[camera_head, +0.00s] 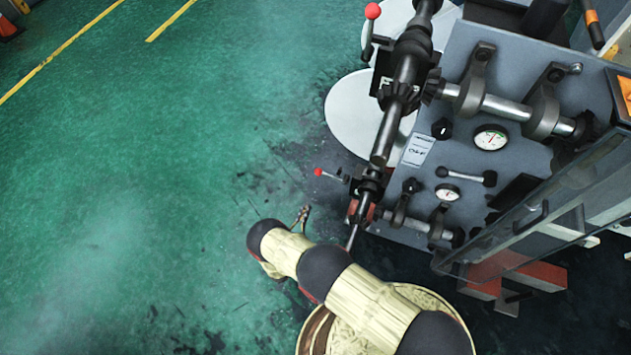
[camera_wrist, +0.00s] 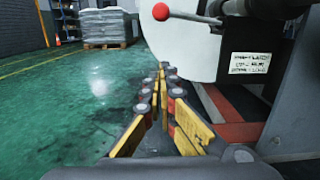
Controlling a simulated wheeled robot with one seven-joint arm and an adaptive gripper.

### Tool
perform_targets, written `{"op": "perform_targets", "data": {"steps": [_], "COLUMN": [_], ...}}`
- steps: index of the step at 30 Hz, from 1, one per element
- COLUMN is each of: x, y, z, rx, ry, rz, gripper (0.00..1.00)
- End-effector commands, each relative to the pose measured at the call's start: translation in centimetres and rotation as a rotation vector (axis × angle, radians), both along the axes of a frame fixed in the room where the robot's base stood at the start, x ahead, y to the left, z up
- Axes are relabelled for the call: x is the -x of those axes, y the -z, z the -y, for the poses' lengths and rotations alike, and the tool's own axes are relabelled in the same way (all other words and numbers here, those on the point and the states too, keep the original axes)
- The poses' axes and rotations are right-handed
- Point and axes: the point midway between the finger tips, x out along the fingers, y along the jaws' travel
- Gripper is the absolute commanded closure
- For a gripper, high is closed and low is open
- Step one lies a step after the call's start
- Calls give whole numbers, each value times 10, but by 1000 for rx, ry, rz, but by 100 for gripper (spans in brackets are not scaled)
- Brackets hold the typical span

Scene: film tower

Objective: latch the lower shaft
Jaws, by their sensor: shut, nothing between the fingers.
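The lower shaft (camera_head: 425,228) sits low on the front of the grey machine in the head view, held in dark brackets. A lever with a red knob (camera_head: 319,172) sticks out to the left near its outer end; a red-knobbed lever (camera_wrist: 161,12) also shows at the top of the wrist view. My gripper (camera_head: 305,212) is below and left of that lever in the head view, apart from it. In the wrist view its yellow fingers (camera_wrist: 162,72) meet at the tips with nothing between them, below the red knob. The latch's engagement cannot be made out.
A second red-knobbed lever (camera_head: 372,11) stands at the upper shaft (camera_head: 490,105). White round discs (camera_head: 350,110) stand beside the machine. The green floor (camera_head: 150,180) at the left is clear. A loaded pallet (camera_wrist: 104,28) stands far back in the wrist view.

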Motion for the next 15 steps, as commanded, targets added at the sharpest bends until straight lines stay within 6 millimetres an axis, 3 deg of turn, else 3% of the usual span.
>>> {"op": "perform_targets", "data": {"steps": [10, 15], "x": [-1, -16], "y": [0, 0], "z": [1, 6], "rx": [0, -2], "ry": [1, 4], "rz": [0, 1], "gripper": [100, 100]}}
